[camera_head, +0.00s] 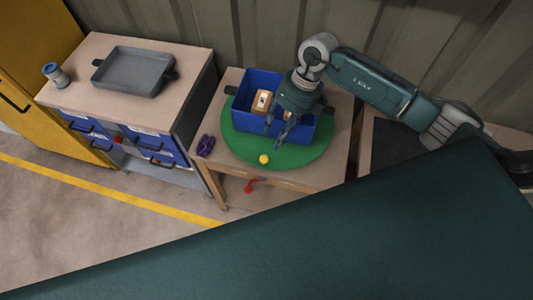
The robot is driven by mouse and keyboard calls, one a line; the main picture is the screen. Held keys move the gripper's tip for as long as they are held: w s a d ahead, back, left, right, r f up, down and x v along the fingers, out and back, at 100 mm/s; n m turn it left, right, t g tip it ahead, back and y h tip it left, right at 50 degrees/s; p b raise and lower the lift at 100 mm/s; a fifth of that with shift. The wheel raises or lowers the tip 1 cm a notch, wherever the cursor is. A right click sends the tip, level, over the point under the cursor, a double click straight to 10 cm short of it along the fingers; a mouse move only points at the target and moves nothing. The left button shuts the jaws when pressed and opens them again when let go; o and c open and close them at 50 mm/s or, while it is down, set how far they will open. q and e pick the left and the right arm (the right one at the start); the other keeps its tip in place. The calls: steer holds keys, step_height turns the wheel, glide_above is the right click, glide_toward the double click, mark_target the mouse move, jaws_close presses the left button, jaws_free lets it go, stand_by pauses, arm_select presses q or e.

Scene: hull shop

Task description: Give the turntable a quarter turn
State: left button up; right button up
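The turntable (243,148) is a round green disc on a small wooden table. A blue open bin (249,123) stands on it, with an orange-brown block (262,101) with a pale label inside. A small yellow knob or ball (264,159) sits near the disc's front edge. My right gripper (275,134) points down over the front of the bin, behind the yellow piece. Its two fingers look apart, with nothing seen between them. Whether they touch the bin's wall I cannot tell. The gripper hides part of the bin. My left gripper is not in view.
A purple object (206,145) lies at the table's left edge. A red clamp-like piece (251,185) shows at the front edge. Left stands a bench with a grey tray (132,71) and a jar (55,74). My own dark green body part covers the lower right.

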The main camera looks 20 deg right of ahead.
mark_target(266, 157)
steer(key=p+x, duration=0.2)
steer(key=x, duration=0.8)
steer(key=shift+a+f, duration=0.2)
jaws_close()
